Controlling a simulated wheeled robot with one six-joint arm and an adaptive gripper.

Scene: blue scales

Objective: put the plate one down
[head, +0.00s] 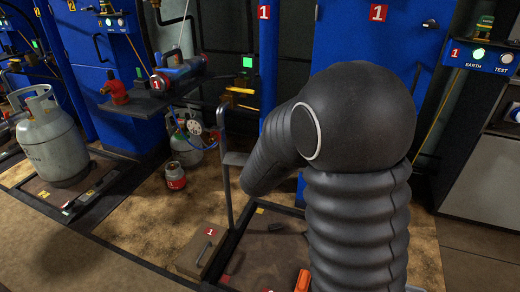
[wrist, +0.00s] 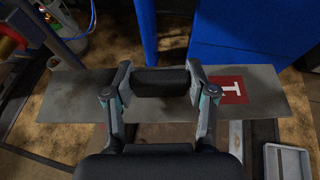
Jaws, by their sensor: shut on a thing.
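In the wrist view, a long flat grey plate (wrist: 75,97) with a red square label (wrist: 227,90) bearing a white 1, seen sideways, spans the picture. My gripper (wrist: 161,83) is shut on it, near its middle, with a black bar between the two fingers. Brown floor shows past the plate's far edge. I cannot tell how high the plate is.
A brown platform (head: 262,258) in a dark frame lies below my arm. A box marked 1 (head: 202,250) stands left of it. A small cylinder (head: 175,177) stands behind; a large grey cylinder (head: 50,142) stands at left. Grey trays (wrist: 288,160) show lower right in the wrist view.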

